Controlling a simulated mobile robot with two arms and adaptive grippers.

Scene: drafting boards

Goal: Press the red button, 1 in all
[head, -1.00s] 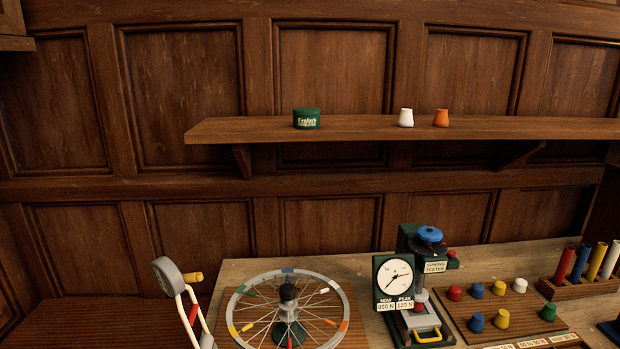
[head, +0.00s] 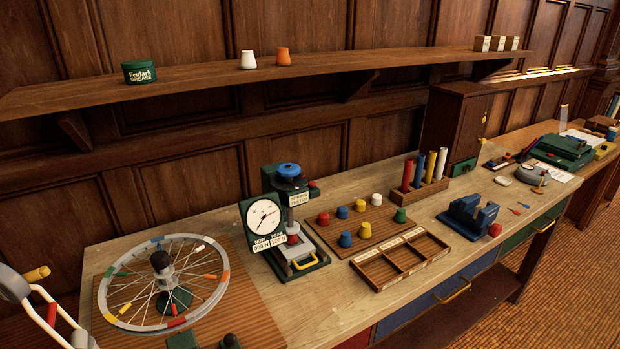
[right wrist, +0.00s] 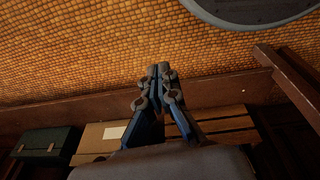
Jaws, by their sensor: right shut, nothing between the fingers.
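A small red knob (head: 313,184), which may be the red button, sticks out at the upper right side of the spring tester (head: 290,220). The tester is a dark green press with a blue top knob, a white dial and a yellow handle. Another red part (head: 292,239) sits low in its middle; I cannot tell which one is the button. My right gripper (right wrist: 158,70) shows only in the right wrist view, shut and empty, above the tiled floor, with no red button near it. My left gripper is not in view.
A spoked wheel (head: 165,285) stands left of the tester. Right of it are a board with coloured pegs (head: 362,225), a wooden sorting tray (head: 400,262), a rack of coloured tubes (head: 420,178) and a blue block (head: 468,215). A shelf (head: 200,82) runs above.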

